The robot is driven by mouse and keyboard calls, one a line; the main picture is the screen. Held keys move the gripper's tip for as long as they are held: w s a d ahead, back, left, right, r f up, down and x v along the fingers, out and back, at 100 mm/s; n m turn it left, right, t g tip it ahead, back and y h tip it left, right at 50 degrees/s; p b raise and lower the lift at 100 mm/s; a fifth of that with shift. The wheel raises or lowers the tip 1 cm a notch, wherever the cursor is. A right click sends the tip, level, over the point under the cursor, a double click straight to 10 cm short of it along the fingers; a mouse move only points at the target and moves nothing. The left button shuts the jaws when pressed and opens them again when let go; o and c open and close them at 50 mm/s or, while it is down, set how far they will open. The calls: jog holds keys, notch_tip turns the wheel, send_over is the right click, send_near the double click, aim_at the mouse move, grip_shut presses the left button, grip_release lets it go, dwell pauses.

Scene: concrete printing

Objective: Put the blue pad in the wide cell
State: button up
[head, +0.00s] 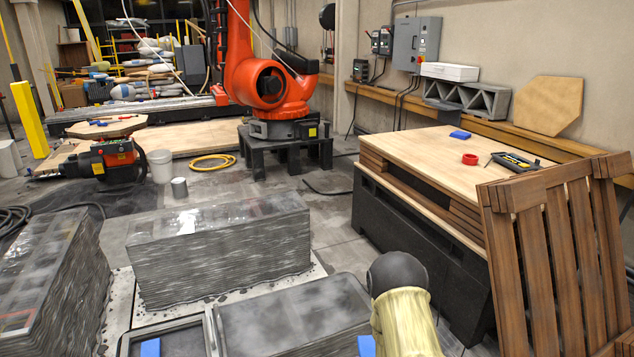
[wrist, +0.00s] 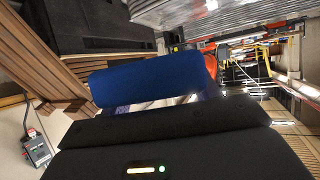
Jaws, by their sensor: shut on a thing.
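The blue pad (wrist: 146,82) lies across the middle of the wrist view, just beyond the dark body of my gripper (wrist: 150,104), which is shut on it. The fingertips are mostly hidden. In the head view my arm comes in at the bottom right of centre, and my gripper is out of sight. A blue patch (head: 367,346) shows beside the arm at the bottom edge; I cannot tell whether it is the held pad. A grey, divided structure (head: 213,330) is cut off by the bottom edge. Another blue patch (head: 150,347) shows in its left part. I cannot tell which cell is the wide one.
Layered grey printed blocks (head: 222,255) stand behind and at the left (head: 75,285). A wooden table (head: 430,155) holds a small blue item (head: 460,134), a red roll (head: 470,159) and a meter (head: 515,162). A slatted wooden pallet (head: 560,260) leans at the right.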

jog(key=s+f, duration=0.4)
jog(key=f, duration=0.1)
jog(key=shift+s+f, duration=0.15)
jog(key=shift+f, duration=0.05)
